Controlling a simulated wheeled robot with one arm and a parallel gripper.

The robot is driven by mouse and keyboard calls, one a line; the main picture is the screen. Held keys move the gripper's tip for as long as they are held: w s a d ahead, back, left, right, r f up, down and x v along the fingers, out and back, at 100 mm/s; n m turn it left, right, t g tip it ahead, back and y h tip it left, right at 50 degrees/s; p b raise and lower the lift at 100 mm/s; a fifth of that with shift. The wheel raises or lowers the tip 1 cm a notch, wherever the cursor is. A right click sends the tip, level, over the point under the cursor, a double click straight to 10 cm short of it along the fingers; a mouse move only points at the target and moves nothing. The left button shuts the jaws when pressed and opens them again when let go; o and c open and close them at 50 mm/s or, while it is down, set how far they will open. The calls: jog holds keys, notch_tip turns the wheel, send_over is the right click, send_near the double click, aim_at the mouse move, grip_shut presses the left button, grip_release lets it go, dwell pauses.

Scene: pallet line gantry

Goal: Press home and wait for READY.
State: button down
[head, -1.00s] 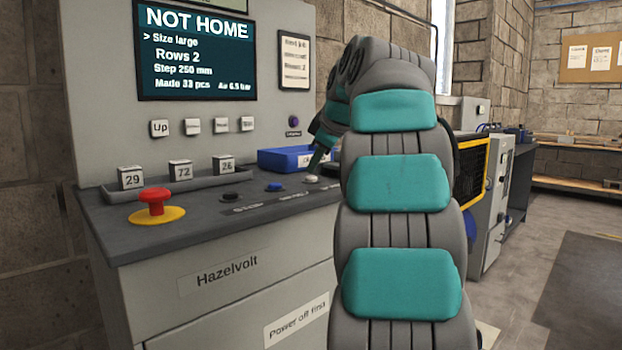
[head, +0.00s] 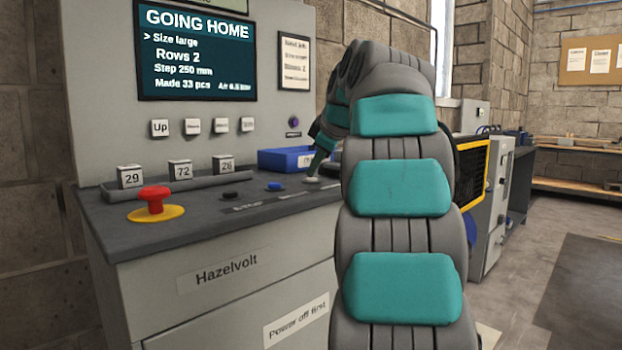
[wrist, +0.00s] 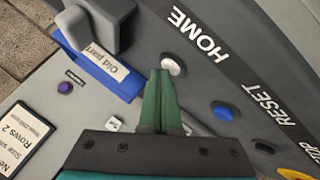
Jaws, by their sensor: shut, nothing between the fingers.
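The screen (head: 197,52) on the grey console reads GOING HOME, with lines for size large, rows 2, step 250 mm and made 33 pcs. The white button (wrist: 173,67) beside the word HOME shows in the wrist view, just past the tips of my gripper (wrist: 159,75). The green fingers are shut together with nothing between them. In the head view the fingers reach down at the white button (head: 311,180) on the console's right. I cannot tell whether they touch it.
A blue button (wrist: 224,111) by RESET and a black button (head: 230,195) lie along the same row. A red mushroom button (head: 154,199) stands at the left. A blue bin (head: 285,159) sits behind the white button. Numbered blocks (head: 180,171) rest on a tray.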

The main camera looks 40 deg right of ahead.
aim_at(315, 179)
dwell(0.4)
jog(key=shift+r+p, duration=0.55)
jog(key=shift+r, duration=0.4)
notch_tip(315, 179, up, 5)
jog(key=p, duration=0.3)
jog(key=shift+p, duration=0.4)
dwell(0.4)
